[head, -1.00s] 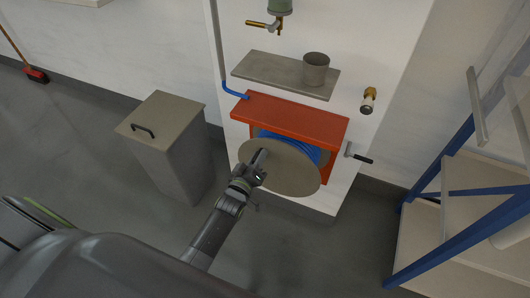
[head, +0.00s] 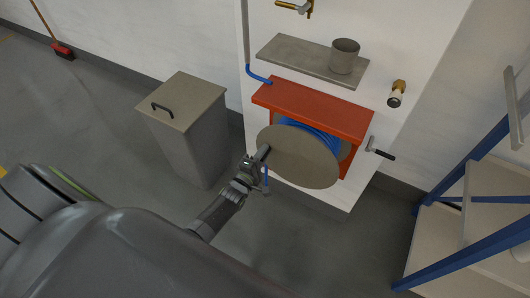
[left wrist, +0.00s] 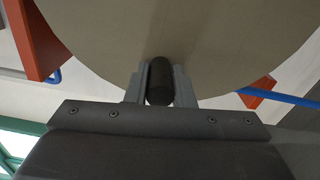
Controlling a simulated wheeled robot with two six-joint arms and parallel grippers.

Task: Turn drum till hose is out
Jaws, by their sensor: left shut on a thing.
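The drum (head: 305,163) is a round beige disc with coiled blue hose (head: 322,138) behind it, in a red housing (head: 315,108) on the wall. My left gripper (head: 264,155) is at the disc's left edge. In the left wrist view its two fingers (left wrist: 160,88) are shut on a dark cylindrical handle (left wrist: 159,75) in front of the disc. A short blue length (head: 266,180) shows below the gripper, and a blue hose (left wrist: 280,97) runs off right in the wrist view. Its end cannot be made out. My right gripper is not in view.
A crank (head: 380,150) sticks out right of the housing. A shelf (head: 305,58) with a grey cup (head: 344,56) is above. A lidded bin (head: 185,125) stands left. A blue-framed rack (head: 460,200) stands right. Floor between bin and drum is open.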

